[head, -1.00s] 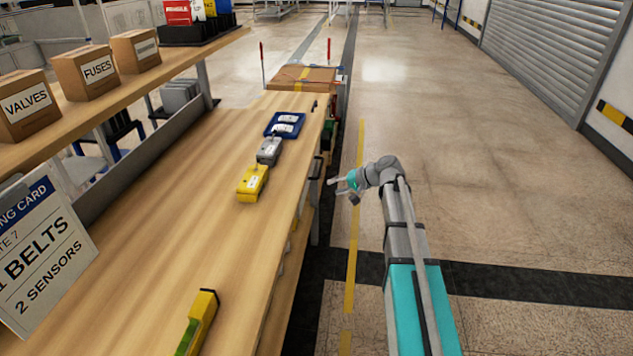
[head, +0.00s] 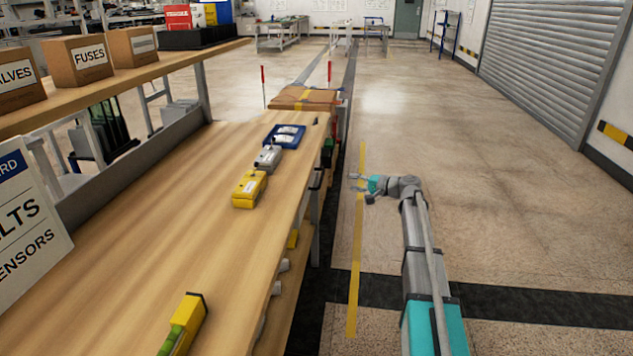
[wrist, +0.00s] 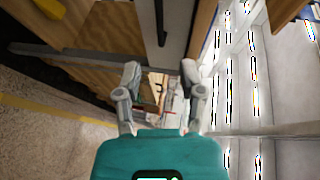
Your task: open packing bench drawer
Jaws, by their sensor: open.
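The drawer's dark handle (head: 316,179) shows on the bench's right side, under the top edge; the drawer front is mostly hidden from above. In the wrist view a dark bar handle (wrist: 162,22) lies ahead of the fingers, on the bench side. My gripper (head: 354,182) is open and empty, out over the floor to the right of the handle and apart from it. Its spread fingers also show in the wrist view (wrist: 160,82).
On the bench top lie a yellow device (head: 249,189), a grey device (head: 267,158), a blue tray (head: 285,136) and a nearer yellow-green tool (head: 184,324). A cardboard box (head: 305,98) stands beyond the bench end. The floor on the right is free.

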